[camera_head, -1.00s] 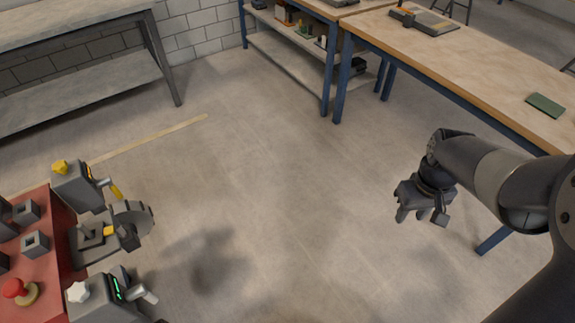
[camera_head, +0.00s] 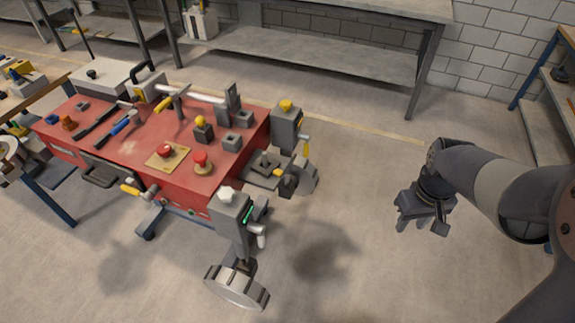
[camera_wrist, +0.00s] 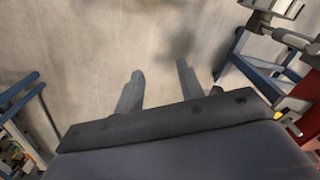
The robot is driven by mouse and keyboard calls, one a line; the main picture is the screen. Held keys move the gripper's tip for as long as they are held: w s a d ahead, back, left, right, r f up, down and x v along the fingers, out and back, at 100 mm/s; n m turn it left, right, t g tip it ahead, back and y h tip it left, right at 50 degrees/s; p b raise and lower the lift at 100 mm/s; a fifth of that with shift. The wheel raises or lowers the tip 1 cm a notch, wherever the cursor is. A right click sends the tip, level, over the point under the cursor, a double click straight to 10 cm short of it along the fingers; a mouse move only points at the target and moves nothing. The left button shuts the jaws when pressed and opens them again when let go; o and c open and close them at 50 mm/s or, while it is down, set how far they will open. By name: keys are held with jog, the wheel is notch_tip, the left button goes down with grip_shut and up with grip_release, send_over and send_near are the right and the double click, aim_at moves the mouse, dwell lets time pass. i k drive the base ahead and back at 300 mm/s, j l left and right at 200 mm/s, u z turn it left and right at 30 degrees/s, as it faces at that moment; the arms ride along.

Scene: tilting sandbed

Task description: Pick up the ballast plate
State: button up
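I cannot single out the ballast plate with certainty in either view. A red-topped workbench (camera_head: 130,150) with many small parts stands at the left in the head view. My gripper (camera_head: 421,222) hangs over bare floor to the right of the bench, well apart from it. In the wrist view the two fingers of my gripper (camera_wrist: 160,68) are spread, with only floor between them. The gripper is open and empty.
A grey shelf table (camera_head: 320,52) lines the back wall. Floor between bench and gripper is clear.

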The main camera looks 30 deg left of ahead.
aim_at(257, 167)
jog(key=i+j+u, duration=0.15)
jog(key=u, duration=0.25)
jog(key=i+u, duration=0.6)
jog(key=u, duration=0.2)
jog(key=i+u, duration=0.4)
jog(key=k+l, duration=0.05)
jog(key=k, duration=0.05)
